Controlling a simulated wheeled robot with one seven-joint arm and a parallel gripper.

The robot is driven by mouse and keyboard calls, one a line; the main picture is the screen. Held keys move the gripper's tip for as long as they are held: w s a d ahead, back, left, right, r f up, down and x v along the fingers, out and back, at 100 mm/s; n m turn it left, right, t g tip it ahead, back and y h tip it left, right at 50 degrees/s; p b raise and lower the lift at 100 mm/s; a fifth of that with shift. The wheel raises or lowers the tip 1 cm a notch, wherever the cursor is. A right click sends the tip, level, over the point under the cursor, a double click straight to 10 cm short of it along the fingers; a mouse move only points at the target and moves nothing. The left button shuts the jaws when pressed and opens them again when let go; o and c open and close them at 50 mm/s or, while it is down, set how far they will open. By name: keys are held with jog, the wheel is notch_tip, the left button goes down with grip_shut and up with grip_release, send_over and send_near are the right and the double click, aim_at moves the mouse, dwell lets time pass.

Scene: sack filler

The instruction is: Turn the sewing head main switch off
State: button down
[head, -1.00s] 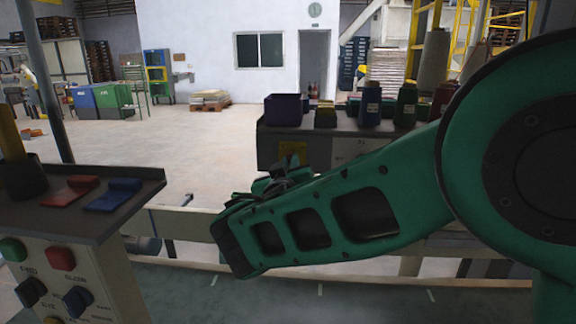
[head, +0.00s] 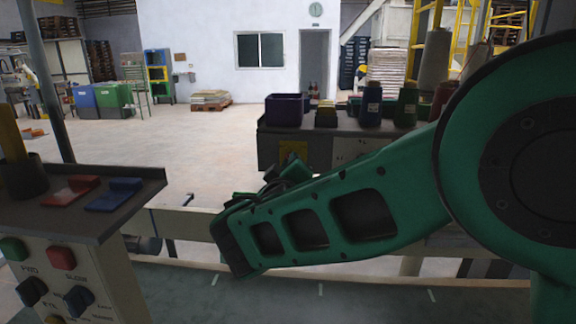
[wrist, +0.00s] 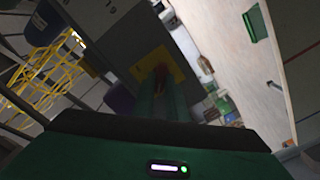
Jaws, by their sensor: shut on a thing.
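The sewing head main switch shows in the wrist view as a small red handle (wrist: 160,71) on a yellow plate (wrist: 176,62) fixed to a grey cabinet. The green fingers of my gripper (wrist: 163,84) reach up to the plate and are shut on the red handle. The fingers hide much of the handle, and I cannot tell which way it points. In the head view the yellow plate (head: 293,149) shows on the cabinet front (head: 350,150).
Thread cones (head: 371,105) and a purple bin (head: 284,109) stand on top of the cabinet. A control box (head: 70,265) with buttons and knobs stands at the left front. A rail (head: 185,222) runs between it and my arm. The floor behind is open.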

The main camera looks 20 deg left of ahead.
jog(key=shift+s+a+f, duration=0.1)
jog(key=shift+s+a, duration=0.05)
jog(key=shift+a, duration=0.05)
jog(key=c, duration=1.8)
grip_release()
jog(key=shift+o, duration=0.2)
jog(key=shift+d, duration=0.1)
jog(key=v, duration=1)
jog(key=shift+s+d, duration=0.2)
jog(key=shift+s, duration=0.05)
